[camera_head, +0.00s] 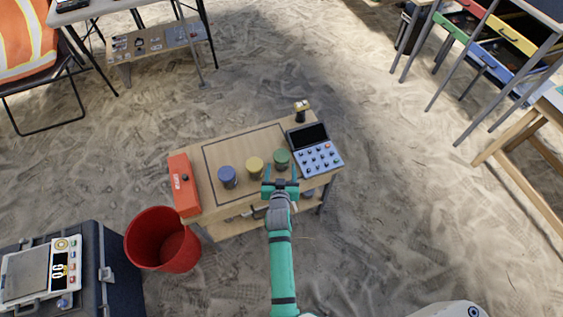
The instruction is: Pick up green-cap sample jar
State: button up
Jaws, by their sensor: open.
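The green-cap sample jar (282,157) stands upright on the small wooden table (214,139), the rightmost of three jars in a row. A yellow-cap jar (254,166) and a blue-cap jar (228,176) stand to its left. My gripper (281,176) is open, with its fingers pointing toward the green-cap jar from the near side. It sits just in front of the jar, and the jar's lower part is partly hidden by it. I cannot tell whether the fingertips touch the jar.
A grey keypad device (318,158) stands close to the right of the green-cap jar. A red box (184,185) lies at the table's left edge. A red bucket (160,240) and a dark case with a scale (40,275) stand at the lower left. Sandy ground surrounds the table.

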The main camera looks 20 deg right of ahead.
aim_at(281, 164)
jog(key=shift+r+x, duration=0.15)
jog(key=shift+x, duration=1.2)
jog(key=shift+r+x, duration=0.2)
jog(key=shift+x, duration=1.15)
jog(key=shift+w, duration=0.15)
jog(key=c, duration=1.2)
